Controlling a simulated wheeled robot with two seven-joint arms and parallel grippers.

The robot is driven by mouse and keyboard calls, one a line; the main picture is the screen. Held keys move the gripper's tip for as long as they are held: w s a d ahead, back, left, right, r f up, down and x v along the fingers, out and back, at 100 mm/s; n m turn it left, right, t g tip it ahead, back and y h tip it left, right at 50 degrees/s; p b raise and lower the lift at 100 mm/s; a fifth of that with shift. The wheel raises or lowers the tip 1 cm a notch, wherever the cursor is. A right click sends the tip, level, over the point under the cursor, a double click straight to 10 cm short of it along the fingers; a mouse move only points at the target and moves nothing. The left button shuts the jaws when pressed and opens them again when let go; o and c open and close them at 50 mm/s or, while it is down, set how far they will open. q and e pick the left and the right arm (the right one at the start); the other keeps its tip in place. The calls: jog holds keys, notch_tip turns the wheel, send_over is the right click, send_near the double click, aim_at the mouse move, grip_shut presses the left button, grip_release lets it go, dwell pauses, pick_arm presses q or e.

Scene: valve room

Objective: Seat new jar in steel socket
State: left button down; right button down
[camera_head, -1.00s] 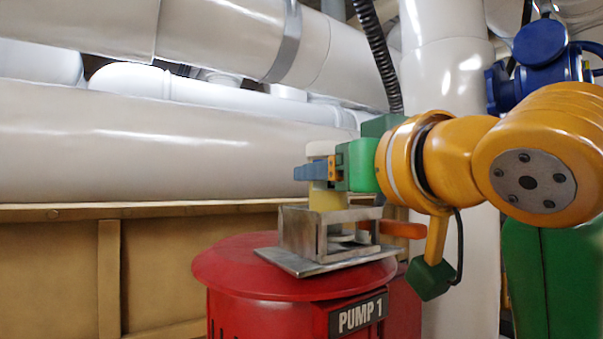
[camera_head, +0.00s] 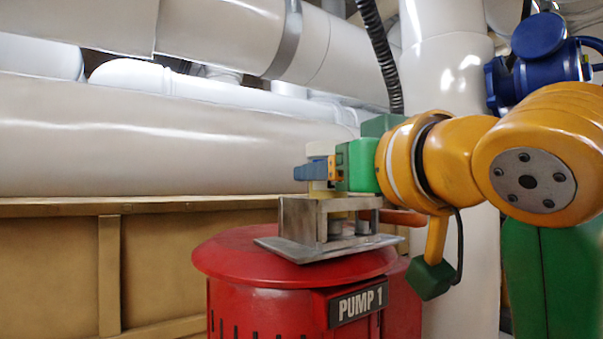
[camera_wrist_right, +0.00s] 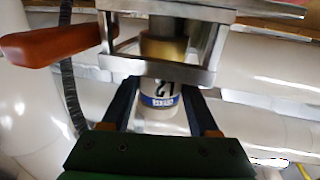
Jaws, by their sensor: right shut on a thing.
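The jar (camera_head: 319,150) has a pale top and a yellowish lower part, and it stands upright. My right gripper (camera_head: 318,172) is shut on it, above the steel socket (camera_head: 297,222). The socket is an open metal frame on a flat plate on the red pump. In the right wrist view the jar (camera_wrist_right: 160,115) shows a numbered, blue-banded label between the fingers (camera_wrist_right: 158,105). Its yellowish end reaches in among the bars of the socket (camera_wrist_right: 190,72). I cannot tell whether it touches the bottom. My left gripper is not in view.
The red pump (camera_head: 250,265) labelled PUMP 1 bears the socket. An orange handle (camera_head: 403,218) sticks out at the socket's right and shows in the right wrist view (camera_wrist_right: 50,45). A large pale pipe (camera_head: 150,145) runs behind; a white upright pipe (camera_head: 465,260) stands at right.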

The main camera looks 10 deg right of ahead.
jog(key=shift+c, duration=0.3)
grip_release()
jog(key=shift+o, duration=0.3)
jog(key=shift+r, duration=0.15)
notch_tip(320, 180, up, 7)
jog(key=p, duration=0.7)
jog(key=shift+r, duration=0.2)
jog(key=shift+f, duration=0.1)
